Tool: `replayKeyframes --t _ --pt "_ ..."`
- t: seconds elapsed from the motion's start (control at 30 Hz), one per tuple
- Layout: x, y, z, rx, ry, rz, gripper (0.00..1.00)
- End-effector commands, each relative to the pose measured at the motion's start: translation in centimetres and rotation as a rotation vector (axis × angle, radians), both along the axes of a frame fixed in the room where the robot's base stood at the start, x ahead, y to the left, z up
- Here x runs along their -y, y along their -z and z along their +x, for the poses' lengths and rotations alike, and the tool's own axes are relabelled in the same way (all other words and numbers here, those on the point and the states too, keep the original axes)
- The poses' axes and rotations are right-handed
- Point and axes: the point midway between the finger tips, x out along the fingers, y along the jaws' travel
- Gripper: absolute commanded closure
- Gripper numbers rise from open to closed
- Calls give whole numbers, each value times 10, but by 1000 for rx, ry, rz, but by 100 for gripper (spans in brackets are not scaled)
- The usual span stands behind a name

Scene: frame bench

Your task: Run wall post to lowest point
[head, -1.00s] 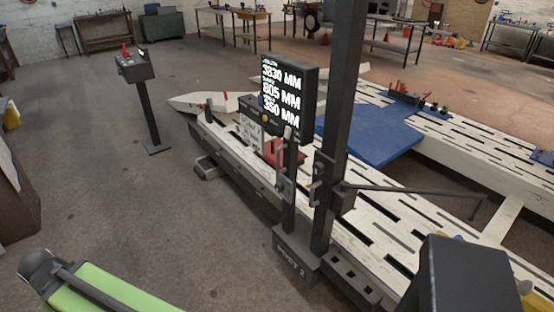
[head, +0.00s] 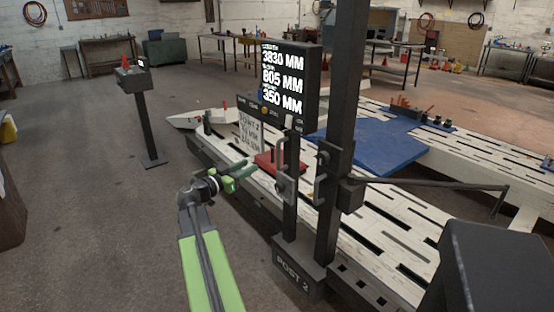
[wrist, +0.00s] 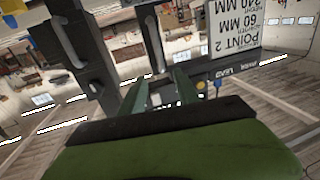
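The dark wall post (head: 343,110) stands upright on a base marked POST 2 (head: 292,268). A carriage with a grey handle (head: 319,175) sits partway up it. A shorter upright beside it carries another grey handle (head: 283,170) under a display (head: 281,82) reading 3830, 805 and 350 MM. My gripper (head: 246,174) is left of both handles, apart from them, above the bench's near side. In the wrist view, my green fingers (wrist: 163,88) are spread with nothing between them. Two grey handles show upside down there, the nearer one (wrist: 66,43) at upper left.
A white POINT 2 card (head: 251,133) hangs below the display. The slotted white bench (head: 395,230) lies behind the posts, with a red block (head: 275,163) on it. A thin bar (head: 430,183) extends right from the carriage. A dark box (head: 490,265) stands at front right.

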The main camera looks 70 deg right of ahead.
Motion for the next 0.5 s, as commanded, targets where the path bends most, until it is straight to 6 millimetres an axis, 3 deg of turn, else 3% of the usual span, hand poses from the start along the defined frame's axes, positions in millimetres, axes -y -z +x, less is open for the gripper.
replayKeyframes --t 0.17,0.5 --pt "27 0 -11 0 4 2 62" --pt "108 0 -42 -1 5 4 62"
